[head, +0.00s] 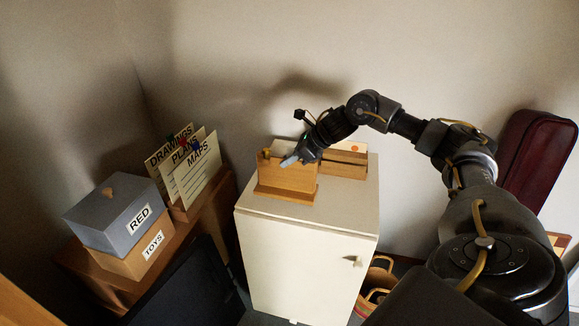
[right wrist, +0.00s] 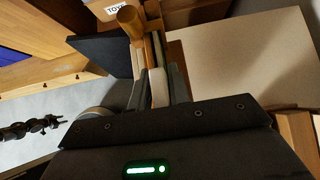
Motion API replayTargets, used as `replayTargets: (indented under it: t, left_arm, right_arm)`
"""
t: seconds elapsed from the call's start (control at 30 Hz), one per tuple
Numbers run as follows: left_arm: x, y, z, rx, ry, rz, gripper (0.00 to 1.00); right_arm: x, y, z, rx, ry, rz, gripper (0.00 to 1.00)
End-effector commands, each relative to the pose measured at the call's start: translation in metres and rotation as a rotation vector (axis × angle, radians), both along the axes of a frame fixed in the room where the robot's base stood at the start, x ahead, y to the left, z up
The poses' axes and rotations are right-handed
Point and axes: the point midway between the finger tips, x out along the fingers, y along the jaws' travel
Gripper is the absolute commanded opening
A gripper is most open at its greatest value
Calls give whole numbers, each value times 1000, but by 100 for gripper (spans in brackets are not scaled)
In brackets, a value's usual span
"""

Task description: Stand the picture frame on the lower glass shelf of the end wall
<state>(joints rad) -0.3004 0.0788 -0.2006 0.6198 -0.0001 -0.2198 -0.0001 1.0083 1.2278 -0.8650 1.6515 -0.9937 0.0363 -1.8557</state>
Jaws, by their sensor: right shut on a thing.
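My right gripper (head: 290,161) is over the white cabinet, at the top edge of an upright wooden piece (head: 285,178) with a ledge at its foot and a round knob at its upper left. In the right wrist view the fingers (right wrist: 158,88) are shut on a thin wooden part beside a round wooden peg (right wrist: 130,20). The piece appears to stand on the cabinet top; whether it touches is unclear. I cannot tell whether it is the picture frame. No glass shelf shows in either view. My left gripper is out of view.
A second wooden holder (head: 345,161) stands behind right on the white cabinet (head: 300,262). At left are a grey box (head: 110,212) on a TOYS box (head: 133,262) and labelled cards (head: 190,175). A dark red case (head: 538,158) leans at right. The cabinet's front right top is clear.

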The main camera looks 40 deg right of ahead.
Motion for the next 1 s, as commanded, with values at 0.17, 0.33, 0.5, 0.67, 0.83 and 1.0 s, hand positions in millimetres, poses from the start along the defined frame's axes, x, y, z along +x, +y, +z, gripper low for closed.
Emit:
replayTargets:
  t: [0.17,0.33,0.5,0.67,0.83,1.0]
  left_arm:
    - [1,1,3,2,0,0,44]
    - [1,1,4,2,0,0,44]
    - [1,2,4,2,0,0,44]
    - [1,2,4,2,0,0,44]
    - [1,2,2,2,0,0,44]
    - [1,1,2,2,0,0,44]
  right_arm:
    - [5,-4,-8,1,1,-1,0]
    - [4,-3,-31,1,1,-1,0]
    - [5,-3,-36,1,-3,-1,0]
    - [5,-3,-36,1,-3,-1,0]
    - [4,-3,-40,0,0,-1,24]
    - [4,-3,-39,0,1,-1,40]
